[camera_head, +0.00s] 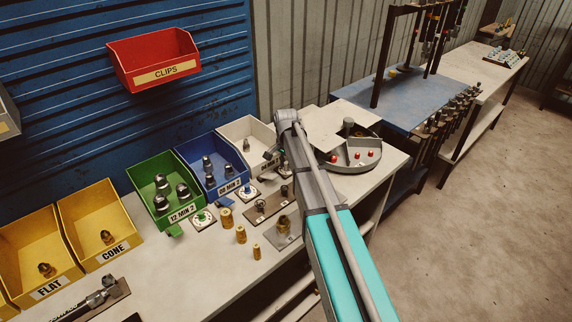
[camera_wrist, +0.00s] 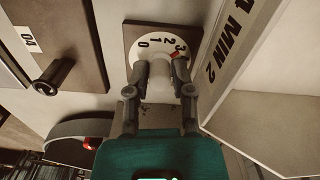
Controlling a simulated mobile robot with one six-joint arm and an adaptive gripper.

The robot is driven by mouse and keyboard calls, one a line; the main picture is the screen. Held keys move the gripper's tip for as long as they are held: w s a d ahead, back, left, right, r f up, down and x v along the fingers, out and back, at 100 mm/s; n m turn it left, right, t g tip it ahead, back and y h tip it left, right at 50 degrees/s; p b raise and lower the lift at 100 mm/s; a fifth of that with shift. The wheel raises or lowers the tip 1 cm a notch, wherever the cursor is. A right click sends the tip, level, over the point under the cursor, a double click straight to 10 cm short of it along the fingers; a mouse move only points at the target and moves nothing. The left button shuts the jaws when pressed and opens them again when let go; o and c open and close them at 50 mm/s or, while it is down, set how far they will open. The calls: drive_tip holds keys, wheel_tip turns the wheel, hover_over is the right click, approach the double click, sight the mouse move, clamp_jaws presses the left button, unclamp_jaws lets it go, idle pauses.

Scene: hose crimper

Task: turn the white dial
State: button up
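The white dial (camera_wrist: 159,88) shows in the wrist view on a brown square plate, with a white face marked 0, 1, 2 and 3. A red mark (camera_wrist: 175,55) is by the 3. My gripper (camera_wrist: 161,75) has one finger on each side of the dial's knob, and both fingers appear to touch it. In the head view my arm reaches over the bench toward the white bin, and the dial is hidden or too small to make out there.
The white bin (camera_head: 240,132) stands close beside the dial, its wall right of my fingers in the wrist view. A brown plate with a dark knob (camera_wrist: 47,84) lies to the left. Blue (camera_head: 209,160) and green (camera_head: 150,180) bins and brass fittings (camera_head: 241,234) crowd the bench.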

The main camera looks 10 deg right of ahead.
clamp_jaws()
drive_tip(key=shift+n, duration=0.4)
drive_tip(key=n, duration=1.1)
drive_tip(key=shift+s, duration=0.1)
idle(0.4)
drive_tip(key=o, duration=0.6)
unclamp_jaws()
drive_tip(key=shift+m, duration=0.3)
